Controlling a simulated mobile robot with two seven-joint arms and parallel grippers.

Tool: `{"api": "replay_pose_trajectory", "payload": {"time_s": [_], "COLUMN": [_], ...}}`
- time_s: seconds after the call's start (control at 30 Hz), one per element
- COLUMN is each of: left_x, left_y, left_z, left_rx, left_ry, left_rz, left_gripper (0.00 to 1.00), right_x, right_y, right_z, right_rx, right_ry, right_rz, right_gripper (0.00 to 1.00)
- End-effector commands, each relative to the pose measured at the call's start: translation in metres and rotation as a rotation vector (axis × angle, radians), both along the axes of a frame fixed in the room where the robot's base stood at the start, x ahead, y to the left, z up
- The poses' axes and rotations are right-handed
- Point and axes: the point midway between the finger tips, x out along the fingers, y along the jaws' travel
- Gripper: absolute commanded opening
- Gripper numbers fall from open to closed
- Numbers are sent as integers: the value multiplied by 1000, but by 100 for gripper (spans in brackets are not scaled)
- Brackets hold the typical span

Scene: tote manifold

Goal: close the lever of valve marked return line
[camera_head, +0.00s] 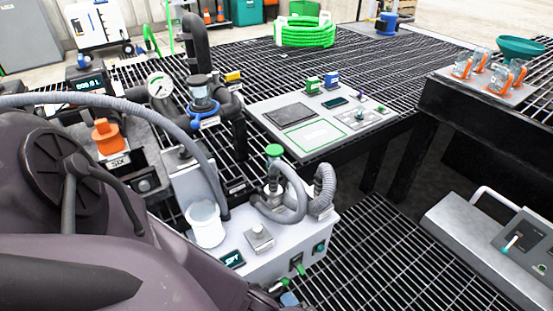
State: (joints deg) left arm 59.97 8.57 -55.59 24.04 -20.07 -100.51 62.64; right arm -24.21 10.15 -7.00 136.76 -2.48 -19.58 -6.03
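No label reading "return line" is legible. A pipe fitting with a blue ring (203,107) stands on the dark piping at upper left, with a small tag too small to read. An orange handle (107,136) sits on a block left of it, above a partly legible label. Several orange-handled fittings (464,68) stand on a plate at upper right. Which of these is the named valve I cannot tell. My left arm fills the lower left, close to the camera; its fingertips cannot be made out. My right gripper is not in view.
A grey unit (285,256) with hoses and a white cup (205,224) stands at lower centre. A control panel (325,120) lies on the grated bench. A pressure gauge (159,86) is at upper left. A grey box (490,245) stands at lower right. Grating between is clear.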

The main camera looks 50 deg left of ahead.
Motion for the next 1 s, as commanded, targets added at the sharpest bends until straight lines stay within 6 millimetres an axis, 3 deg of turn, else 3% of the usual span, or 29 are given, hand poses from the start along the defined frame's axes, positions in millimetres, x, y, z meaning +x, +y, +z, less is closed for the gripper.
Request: {"api": "replay_pose_trajectory", "payload": {"time_s": [0.2, 0.4, 0.83, 1.0], "left_x": [1, 3, 4, 4], "left_y": [37, 58, 66, 66], "left_z": [-9, -13, -14, -14], "left_rx": [-1, -3, -3, -3], "left_ry": [3, 3, 2, 2], "left_rz": [-1, -1, 0, 0], "left_gripper": [25, 25, 25, 0], "right_x": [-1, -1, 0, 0], "right_y": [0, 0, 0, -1], "right_z": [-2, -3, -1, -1], "right_rx": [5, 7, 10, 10], "right_ry": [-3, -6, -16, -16], "right_rz": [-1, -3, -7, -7], "right_gripper": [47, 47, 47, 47]}}
